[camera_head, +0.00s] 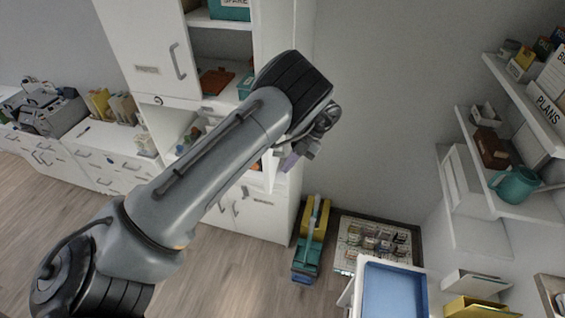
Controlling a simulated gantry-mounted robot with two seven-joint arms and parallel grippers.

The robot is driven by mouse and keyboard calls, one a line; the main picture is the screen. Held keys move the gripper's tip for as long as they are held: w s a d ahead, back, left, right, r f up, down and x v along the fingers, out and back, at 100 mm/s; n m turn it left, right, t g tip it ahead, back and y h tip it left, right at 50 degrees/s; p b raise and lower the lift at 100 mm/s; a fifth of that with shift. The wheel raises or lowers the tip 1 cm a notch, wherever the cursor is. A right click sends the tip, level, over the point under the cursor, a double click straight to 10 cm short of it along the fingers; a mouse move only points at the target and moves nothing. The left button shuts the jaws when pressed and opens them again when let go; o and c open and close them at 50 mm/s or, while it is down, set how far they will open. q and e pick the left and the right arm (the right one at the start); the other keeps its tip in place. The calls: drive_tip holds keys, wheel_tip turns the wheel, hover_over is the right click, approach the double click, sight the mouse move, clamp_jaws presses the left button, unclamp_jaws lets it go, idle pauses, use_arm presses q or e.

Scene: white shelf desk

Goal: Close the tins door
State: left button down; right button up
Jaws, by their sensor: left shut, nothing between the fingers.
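A tall white cabinet (283,35) stands at the back with open shelf spaces. A white door panel (150,45) with a grey handle and a small label stands at the left of these spaces. The label is too small to read, so I cannot tell whether this is the tins door. My left gripper (291,160) is shut and empty, in front of the cabinet's right side in this view. Its arm crosses the picture from the lower left and hides part of the lower cabinet. My right gripper is not in view.
A low white drawer counter (100,150) runs along the left. Yellow and teal cases (308,240) and a tray of jars (346,263) are right of the cabinet. A blue-topped white unit (392,290) is at the bottom. A wall shelf (525,205) holds a teal watering can (513,186).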

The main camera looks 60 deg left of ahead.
use_arm(q)
drive_tip(key=shift+s+a, duration=0.4)
drive_tip(key=shift+s, duration=0.2)
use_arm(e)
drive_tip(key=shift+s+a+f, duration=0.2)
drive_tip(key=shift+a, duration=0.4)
